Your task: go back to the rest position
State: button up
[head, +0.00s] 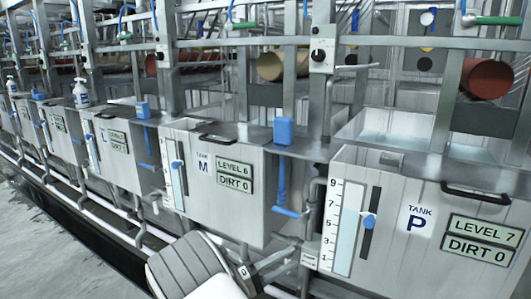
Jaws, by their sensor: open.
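My gripper (284,259) shows at the bottom middle, beyond the grey ribbed and white links of my arm. Its two slim metal fingers point right, apart, with nothing seen between them. They appear in front of the pipework between tank M (190,205) and tank P (395,270); I cannot tell whether they touch it. Tank M reads level 6, dirt 0. Tank P reads level 7, dirt 0. Each has a scale with a blue slider and a black handle on top.
More tanks (112,160) run in a row to the far left, with white pump bottles (81,93) on them. Metal frames with rollers (487,78) stand behind. Pipes (100,222) run low along the tank fronts. The grey floor (45,255) at lower left is clear.

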jog(key=s+d+r+m+g+y, duration=0.2)
jog(key=s+d+r+g+y, duration=0.2)
jog(key=s+d+g, duration=0.15)
jog(key=s+d+r+m+g+y, duration=0.2)
jog(key=s+d+r+g+y, duration=0.2)
jog(key=s+d, duration=0.3)
jog(key=s+a+r+t+y, duration=0.25)
jog(key=s+r+y, duration=0.2)
jog(key=s, duration=0.35)
jog(key=s+a+r+t+y, duration=0.1)
jog(key=s+r+t+y, duration=0.2)
jog(key=s+y, duration=0.35)
notch_tip(320, 180, up, 22)
jog(key=s+p, duration=0.1)
jog(key=p, duration=2.1)
jog(key=shift+m+t, duration=0.3)
jog(key=shift+a, duration=0.1)
